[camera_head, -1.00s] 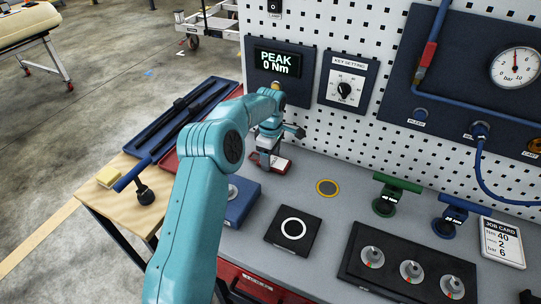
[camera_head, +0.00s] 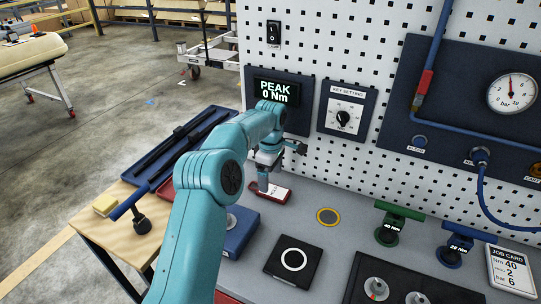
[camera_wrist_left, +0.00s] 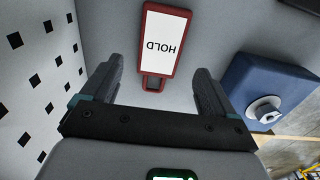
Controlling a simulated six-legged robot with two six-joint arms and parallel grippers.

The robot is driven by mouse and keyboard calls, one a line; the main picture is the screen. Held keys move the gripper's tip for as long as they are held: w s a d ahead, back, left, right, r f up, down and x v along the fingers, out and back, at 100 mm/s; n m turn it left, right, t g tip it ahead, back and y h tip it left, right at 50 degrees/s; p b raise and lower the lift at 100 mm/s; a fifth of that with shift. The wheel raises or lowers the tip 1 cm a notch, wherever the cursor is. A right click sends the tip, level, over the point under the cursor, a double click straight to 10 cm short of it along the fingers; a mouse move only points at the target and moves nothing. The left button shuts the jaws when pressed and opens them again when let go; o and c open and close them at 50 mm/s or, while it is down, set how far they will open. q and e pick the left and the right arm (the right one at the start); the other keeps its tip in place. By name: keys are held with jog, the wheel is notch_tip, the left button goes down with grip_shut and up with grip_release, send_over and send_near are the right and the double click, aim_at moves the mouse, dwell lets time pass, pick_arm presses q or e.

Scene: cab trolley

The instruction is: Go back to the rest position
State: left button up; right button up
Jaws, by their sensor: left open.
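My left gripper (camera_head: 272,170) is at the end of the teal arm, above the grey bench near the pegboard. In the left wrist view its two fingers (camera_wrist_left: 152,90) are apart with nothing held between them. A red-framed tag reading HOLD (camera_wrist_left: 160,42) lies on the bench beyond the fingertips, apart from them. It also shows in the head view (camera_head: 277,194), partly hidden by the gripper. My right gripper is in neither view.
A blue block (camera_head: 238,232) with a metal fitting sits on the bench, also in the left wrist view (camera_wrist_left: 270,88). A black pad with a white ring (camera_head: 293,260), green (camera_head: 390,230) and blue (camera_head: 455,248) T-handled tools and a job card (camera_head: 511,268) stand rightward. The pegboard (camera_head: 340,60) rises behind.

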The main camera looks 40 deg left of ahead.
pick_arm(q)
notch_tip(320, 180, up, 11)
jog(key=p, duration=0.2)
jog(key=shift+r+p, duration=0.2)
jog(key=shift+p, duration=0.2)
